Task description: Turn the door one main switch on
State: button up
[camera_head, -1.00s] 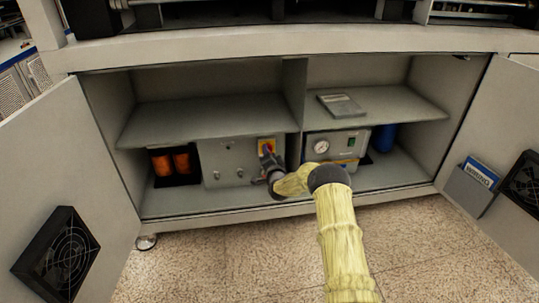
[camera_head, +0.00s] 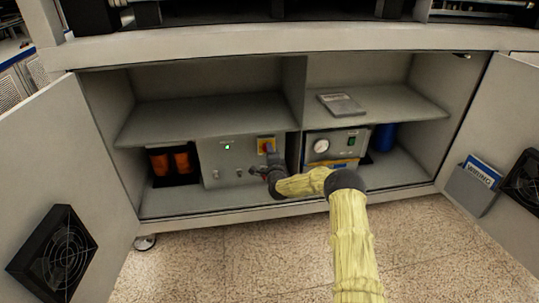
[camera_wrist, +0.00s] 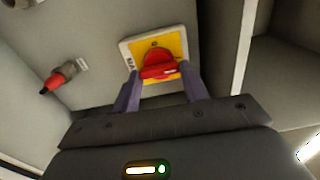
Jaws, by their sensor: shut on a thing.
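The main switch (camera_wrist: 160,66) is a red rotary handle on a yellow plate (camera_wrist: 177,38) with a pale surround. It is on the front of a grey control box (camera_head: 218,171) in the lower left bay of the cabinet. My gripper (camera_wrist: 160,80) has its two purple-grey fingers on either side of the red handle, shut on it. In the head view the yellow plate (camera_head: 266,139) shows just above my gripper (camera_head: 268,154), which partly covers the handle. A small green lamp (camera_head: 227,147) is lit on the box front.
A box with a round gauge (camera_head: 321,146) stands in the right bay. The shelf (camera_head: 205,118) is above, a divider (camera_head: 294,100) is close right, and both doors (camera_head: 62,170) stand open.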

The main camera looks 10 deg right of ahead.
jog(key=shift+d, duration=0.1)
jog(key=o, duration=1)
jog(key=shift+s, duration=0.15)
jog(key=s+p, duration=0.7)
jog(key=s, duration=1)
jog(key=shift+s, duration=0.1)
